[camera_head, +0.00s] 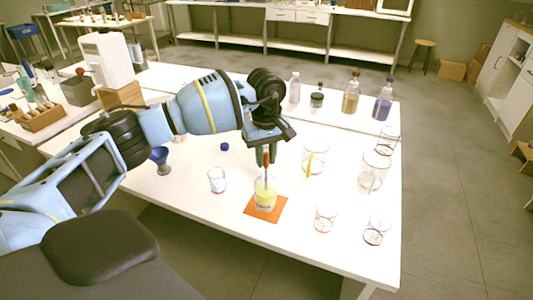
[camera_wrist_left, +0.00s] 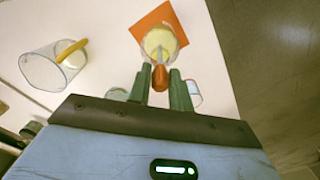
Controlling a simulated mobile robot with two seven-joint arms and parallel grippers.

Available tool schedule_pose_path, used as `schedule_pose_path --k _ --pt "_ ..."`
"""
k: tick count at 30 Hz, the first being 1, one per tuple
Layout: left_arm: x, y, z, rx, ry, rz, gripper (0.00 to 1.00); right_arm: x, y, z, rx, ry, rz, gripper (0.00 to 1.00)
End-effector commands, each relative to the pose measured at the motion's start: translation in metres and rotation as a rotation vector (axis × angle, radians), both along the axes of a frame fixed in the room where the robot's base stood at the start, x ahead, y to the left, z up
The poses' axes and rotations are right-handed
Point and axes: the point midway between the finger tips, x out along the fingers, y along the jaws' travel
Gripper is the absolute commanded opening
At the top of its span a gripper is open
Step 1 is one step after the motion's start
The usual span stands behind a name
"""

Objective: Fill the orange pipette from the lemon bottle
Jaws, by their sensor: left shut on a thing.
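My left gripper (camera_head: 266,155) points down over the table and is shut on the orange bulb of the pipette (camera_wrist_left: 159,78). The pipette's pale stem (camera_head: 266,178) points down at a clear glass vessel with yellow liquid (camera_head: 265,203), which I take for the lemon one. The stem's lower end overlaps the vessel's mouth; I cannot tell whether the tip touches the liquid. The vessel stands upright on an orange square mat (camera_head: 282,206). It also shows in the left wrist view (camera_wrist_left: 158,36), just beyond the fingers. My right gripper is not in view.
A beaker with a yellow stick (camera_head: 315,165) stands to the right of the gripper. Several empty beakers stand farther right, such as one near the front (camera_head: 325,219). A beaker (camera_head: 217,180) stands left of the mat. A purple bottle (camera_head: 382,104) and others line the back.

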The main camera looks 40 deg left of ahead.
Motion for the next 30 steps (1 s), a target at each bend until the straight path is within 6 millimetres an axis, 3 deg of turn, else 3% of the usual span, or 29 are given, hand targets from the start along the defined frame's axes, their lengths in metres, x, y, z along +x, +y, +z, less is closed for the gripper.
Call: schedule_pose_path --k 18,30 --pt "0.000 0.000 -0.021 0.001 0.001 0.000 0.00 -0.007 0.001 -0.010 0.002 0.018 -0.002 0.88" --pt "0.000 0.000 -0.022 0.001 -0.001 0.000 0.00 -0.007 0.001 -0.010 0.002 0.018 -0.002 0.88"
